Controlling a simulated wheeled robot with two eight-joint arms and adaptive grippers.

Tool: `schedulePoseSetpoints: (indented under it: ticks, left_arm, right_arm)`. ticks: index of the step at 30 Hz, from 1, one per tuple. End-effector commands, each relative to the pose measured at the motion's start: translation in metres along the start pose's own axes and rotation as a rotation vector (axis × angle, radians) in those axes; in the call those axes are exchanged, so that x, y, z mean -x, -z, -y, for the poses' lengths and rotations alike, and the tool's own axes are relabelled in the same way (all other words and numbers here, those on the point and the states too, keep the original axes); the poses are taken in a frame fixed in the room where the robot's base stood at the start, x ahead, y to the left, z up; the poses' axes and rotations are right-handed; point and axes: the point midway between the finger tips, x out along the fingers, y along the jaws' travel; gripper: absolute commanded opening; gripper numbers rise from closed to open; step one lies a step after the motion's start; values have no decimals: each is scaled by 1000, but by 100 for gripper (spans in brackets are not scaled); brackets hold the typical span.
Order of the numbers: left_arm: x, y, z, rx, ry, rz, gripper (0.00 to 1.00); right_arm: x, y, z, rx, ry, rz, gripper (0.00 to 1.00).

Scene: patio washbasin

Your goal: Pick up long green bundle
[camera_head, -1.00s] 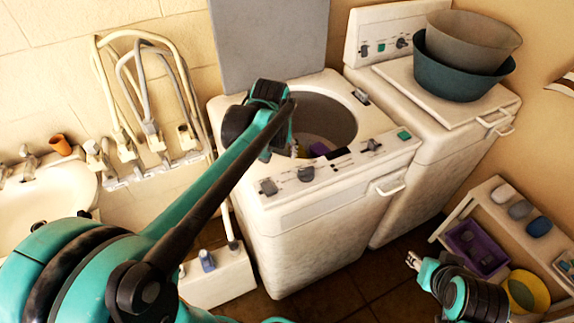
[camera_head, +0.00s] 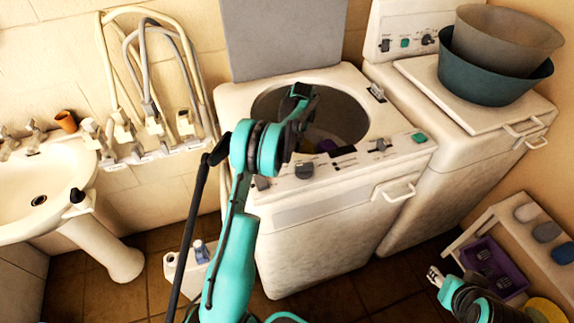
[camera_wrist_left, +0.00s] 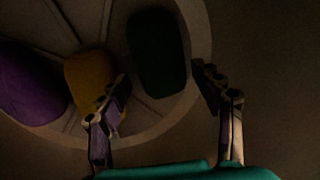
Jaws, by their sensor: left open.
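A long dark green bundle (camera_wrist_left: 157,50) lies on the drum floor in the left wrist view. A yellow bundle (camera_wrist_left: 90,82) lies left of it, and a purple bundle (camera_wrist_left: 28,82) lies at the far left. My left gripper (camera_wrist_left: 164,98) is open and empty, with its fingers apart just short of the green bundle's near end. In the head view my left arm reaches into the open top-loading washer (camera_head: 345,205), and the arm hides the fingers there. My right gripper (camera_head: 436,277) hangs at the lower right, away from the washer; its jaw opening is unclear.
The drum rim and raised lid (camera_head: 284,38) surround my left arm. A second machine with stacked basins (camera_head: 497,70) stands at right. A shelf with a purple tray (camera_head: 508,268) is near my right arm. A sink (camera_head: 42,190) and hoses (camera_head: 150,75) are at left.

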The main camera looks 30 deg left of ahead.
Motion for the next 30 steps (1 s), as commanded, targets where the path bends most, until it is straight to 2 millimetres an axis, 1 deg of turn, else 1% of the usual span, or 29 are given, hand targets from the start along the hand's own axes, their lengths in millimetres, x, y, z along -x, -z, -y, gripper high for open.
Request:
schedulePoseSetpoints:
  ticks: [1,5,9,12,15,20,21,23,24,25,26,30]
  left_arm:
    - [-7,0,0,0,0,0,65]
    - [-18,-1,-1,-1,-1,-1,65]
    - [-40,-3,-2,-2,-1,-1,65]
    - [-55,-4,-2,-2,-1,-1,65]
    - [-60,-4,-2,-2,-1,-1,65]
    - [-59,-4,-1,-2,-1,-1,65]
    - [-58,-4,-2,-2,-1,-1,60]
    - [-58,-4,-2,-2,-1,-1,44]
    - [-58,-4,-2,-2,-1,-1,33]
    - [-58,-4,-2,-2,-1,-1,25]
    - [-58,-4,-2,-2,-1,-1,20]
    - [-58,-4,-1,-2,-1,-1,20]
  right_arm:
    - [-3,-2,0,0,0,0,40]
    - [-8,-6,0,0,0,0,40]
    - [-19,-14,0,0,0,0,40]
    - [-24,-17,0,0,0,0,40]
    - [-25,-18,0,0,0,0,40]
    - [-24,-17,0,0,0,0,40]
    - [-24,-17,0,0,0,0,40]
    - [-24,-17,0,0,0,0,40]
    - [-24,-17,0,0,0,0,40]
    - [-24,-17,0,0,0,0,40]
    - [-24,-17,0,0,0,0,40]
    - [-24,-17,0,0,0,0,40]
